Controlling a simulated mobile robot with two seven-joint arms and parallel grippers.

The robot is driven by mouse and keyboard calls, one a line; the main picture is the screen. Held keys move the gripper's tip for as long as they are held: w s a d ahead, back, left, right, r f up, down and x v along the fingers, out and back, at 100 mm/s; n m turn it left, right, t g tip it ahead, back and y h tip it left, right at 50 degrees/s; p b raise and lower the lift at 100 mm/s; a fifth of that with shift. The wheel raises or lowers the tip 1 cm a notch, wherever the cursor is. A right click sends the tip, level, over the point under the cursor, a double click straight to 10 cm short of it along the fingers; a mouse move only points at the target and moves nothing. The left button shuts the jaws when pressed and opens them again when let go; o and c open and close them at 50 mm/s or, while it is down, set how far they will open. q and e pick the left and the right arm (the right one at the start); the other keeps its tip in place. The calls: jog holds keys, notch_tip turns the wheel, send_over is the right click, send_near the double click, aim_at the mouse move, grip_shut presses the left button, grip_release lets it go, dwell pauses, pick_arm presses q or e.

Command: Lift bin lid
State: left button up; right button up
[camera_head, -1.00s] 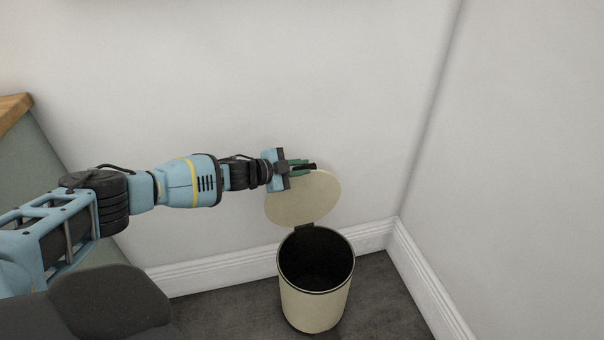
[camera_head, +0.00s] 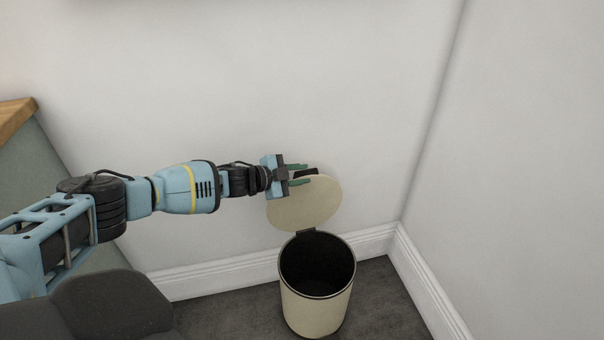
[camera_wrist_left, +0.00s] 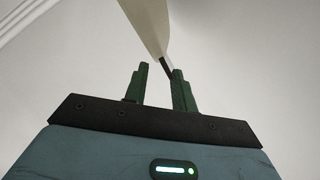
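The cream bin (camera_head: 316,310) stands on the floor near the wall corner, its dark inside showing. Its round lid (camera_head: 305,207) is raised, tilted up on the hinge at the back rim. My left gripper (camera_head: 308,173) is at the lid's upper edge, with its green fingers apart. A dark tab (camera_head: 306,172) on that edge shows by the fingers. In the left wrist view, the lid (camera_wrist_left: 148,22) and tab lie just past the open fingers (camera_wrist_left: 160,68), the tab close to the right finger; contact cannot be told. My right gripper is not in view.
A white wall (camera_head: 200,70) stands close behind the lid and arm, with a skirting board (camera_head: 210,278) along its foot. Another wall (camera_head: 520,150) is on the right. A wood-topped cabinet (camera_head: 14,115) is at the left edge. Dark floor (camera_head: 235,315) around the bin is clear.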

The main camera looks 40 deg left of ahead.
pick_arm(q)
jog(key=p+v, duration=0.2)
jog(key=v, duration=0.5)
jog(key=shift+w, duration=0.1)
dwell(0.4)
